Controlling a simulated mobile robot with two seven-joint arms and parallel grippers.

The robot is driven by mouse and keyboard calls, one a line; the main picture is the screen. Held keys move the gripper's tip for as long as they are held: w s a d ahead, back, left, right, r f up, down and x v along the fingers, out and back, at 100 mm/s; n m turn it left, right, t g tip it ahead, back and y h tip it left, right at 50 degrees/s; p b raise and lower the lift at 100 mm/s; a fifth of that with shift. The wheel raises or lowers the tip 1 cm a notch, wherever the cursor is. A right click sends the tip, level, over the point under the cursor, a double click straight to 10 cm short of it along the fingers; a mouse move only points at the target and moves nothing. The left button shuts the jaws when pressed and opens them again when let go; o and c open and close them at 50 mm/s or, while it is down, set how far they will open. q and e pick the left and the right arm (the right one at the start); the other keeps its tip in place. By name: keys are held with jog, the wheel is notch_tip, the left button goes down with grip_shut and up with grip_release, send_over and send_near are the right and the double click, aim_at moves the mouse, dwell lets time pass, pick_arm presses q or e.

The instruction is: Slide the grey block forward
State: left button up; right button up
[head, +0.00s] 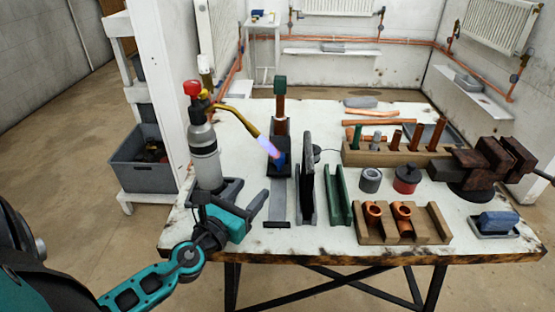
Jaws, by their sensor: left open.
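A dark grey block (270,169) stands at the far end of a flat grey strip (278,203) on the workbench. An upright copper pipe (281,115) with a green top stands at the block. A blow torch (203,145) with a red knob stands to the left, and its blue-violet flame (275,147) points at the pipe's lower part. My left gripper (250,190) is open at the bench's front left, in front of the torch and left of the strip. It appears empty and apart from the block. My right gripper is not in view.
Upright black panel (307,180) and green channel (340,195) stand close right of the strip. A wooden rack (400,155) with pipes, a wooden holder (430,225), tins and a vise (490,165) fill the right. A small black bar (277,225) lies at the strip's near end.

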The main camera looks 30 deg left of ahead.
aim_at(276, 162)
pick_arm(q)
jog(key=w, duration=0.7)
jog(key=w+a+p, duration=0.1)
jog(key=w, duration=0.3)
jog(key=shift+w, duration=0.35)
jog(key=shift+c, duration=0.2)
grip_shut()
